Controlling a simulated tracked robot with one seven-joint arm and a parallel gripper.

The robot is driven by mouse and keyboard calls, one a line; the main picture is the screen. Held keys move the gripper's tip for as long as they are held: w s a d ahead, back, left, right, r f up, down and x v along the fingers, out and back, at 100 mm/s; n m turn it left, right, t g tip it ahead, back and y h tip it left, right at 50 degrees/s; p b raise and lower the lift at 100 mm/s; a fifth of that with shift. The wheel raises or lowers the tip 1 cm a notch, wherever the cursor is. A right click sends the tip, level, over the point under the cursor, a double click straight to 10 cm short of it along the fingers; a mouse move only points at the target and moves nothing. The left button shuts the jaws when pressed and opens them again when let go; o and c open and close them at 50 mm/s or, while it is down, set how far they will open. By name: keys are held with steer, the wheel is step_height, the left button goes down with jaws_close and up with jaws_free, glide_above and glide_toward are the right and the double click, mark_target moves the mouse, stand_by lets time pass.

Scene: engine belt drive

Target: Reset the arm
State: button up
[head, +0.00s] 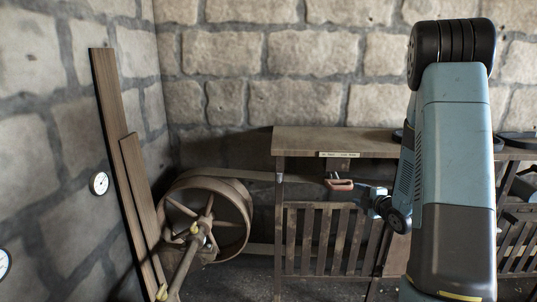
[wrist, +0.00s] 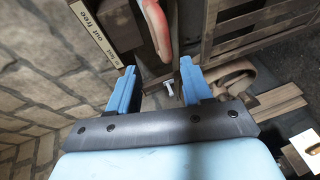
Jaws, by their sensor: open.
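My gripper (head: 366,193) is near the front of the wooden bench, just right of a red handle (head: 340,184) on the belt shifter. In the wrist view my gripper (wrist: 157,78) shows two blue fingers spread apart with nothing held between them. The red handle (wrist: 156,25) shows beyond the fingertips at the top of that view, and I see no contact. My arm (head: 455,150) rises large on the right of the head view and hides part of the bench.
A large wheel (head: 242,208) with a belt stands left of the wooden bench (head: 310,138). Planks (head: 105,110) lean on the stone wall beside a round gauge (head: 99,183). A label plate (wrist: 92,24) with "out free" sits near the handle. Slatted panels are below the bench top.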

steer(key=s+a+r+m+g+h, duration=0.2)
steer(key=s+r+m+h, duration=0.1)
steer(key=s+r+m, duration=0.4)
steer(key=s+a+r+m+g+h, duration=0.2)
steer(key=s+r+m+h, duration=0.15)
steer(key=r, duration=0.65)
steer(key=s+a+r+m+g+y, duration=0.1)
steer(key=s+a+m, duration=0.3)
steer(key=s, duration=0.8)
steer(key=s+a+r+m+g+y, duration=0.1)
steer(key=s+a+r+m+g, duration=0.2)
steer(key=s, duration=1)
steer(key=a+m+g, duration=0.1)
steer(key=a+m, duration=0.1)
steer(key=shift+a+r+y, duration=0.35)
steer(key=shift+r, duration=0.05)
steer(key=shift+c, duration=0.7)
